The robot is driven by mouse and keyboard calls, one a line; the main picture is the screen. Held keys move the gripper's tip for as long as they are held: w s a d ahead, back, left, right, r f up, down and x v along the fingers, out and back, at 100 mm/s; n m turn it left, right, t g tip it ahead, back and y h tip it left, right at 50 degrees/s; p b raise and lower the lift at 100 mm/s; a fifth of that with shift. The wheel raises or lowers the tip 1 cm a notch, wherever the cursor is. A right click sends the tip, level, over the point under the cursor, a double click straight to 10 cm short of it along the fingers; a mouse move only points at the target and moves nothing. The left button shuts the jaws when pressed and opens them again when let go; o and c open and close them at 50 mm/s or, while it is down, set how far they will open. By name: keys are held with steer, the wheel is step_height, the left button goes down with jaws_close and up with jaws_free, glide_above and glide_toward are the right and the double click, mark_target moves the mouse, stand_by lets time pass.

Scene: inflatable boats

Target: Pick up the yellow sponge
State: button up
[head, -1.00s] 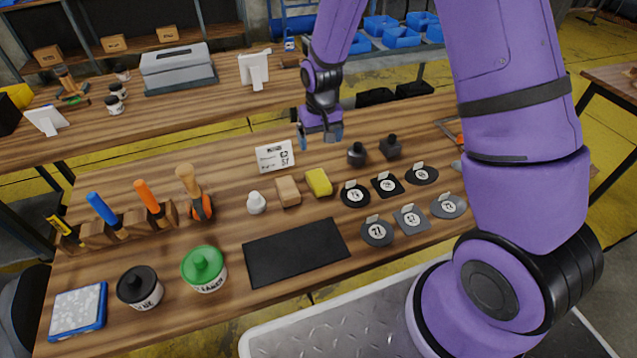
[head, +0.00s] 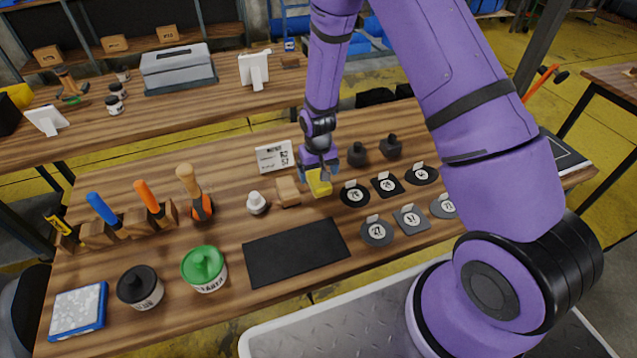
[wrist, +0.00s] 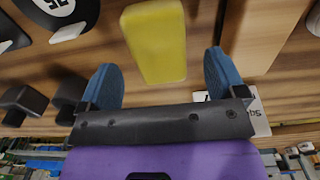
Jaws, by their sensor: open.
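The yellow sponge (head: 320,187) lies on the wooden workbench, just right of a tan block. In the wrist view the sponge (wrist: 155,42) is a yellow block in line with the gap between my fingers, extending beyond their tips. My gripper (head: 318,170) is low over the bench at the sponge and partly covers its far end. In the wrist view my gripper (wrist: 163,72) has its two blue-padded fingers apart, one on each side of the sponge's near end, with visible space on both sides. I cannot tell the exact height gap.
The tan block (head: 288,191) is close to the left of the sponge, with a white knobbed object (head: 257,203) beyond it. Round and square patches (head: 355,194) lie to the right. A card sign (head: 274,157) stands behind; a black mat (head: 296,252) lies in front.

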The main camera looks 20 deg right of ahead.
steer(key=shift+s+f, duration=0.1)
steer(key=shift+f, duration=1.75)
steer(key=shift+c, duration=0.4)
steer(key=c, duration=1)
steer(key=shift+r, duration=0.15)
steer(key=shift+r, duration=0.5)
steer(key=shift+s+r, duration=0.3)
steer(key=shift+r, duration=0.3)
steer(key=shift+s+r, duration=0.3)
steer(key=shift+r, duration=0.3)
steer(key=s, duration=0.5)
steer(key=s+r, duration=0.1)
steer(key=s, duration=0.8)
steer(key=shift+s+r, duration=0.2)
steer(key=shift+s, duration=0.2)
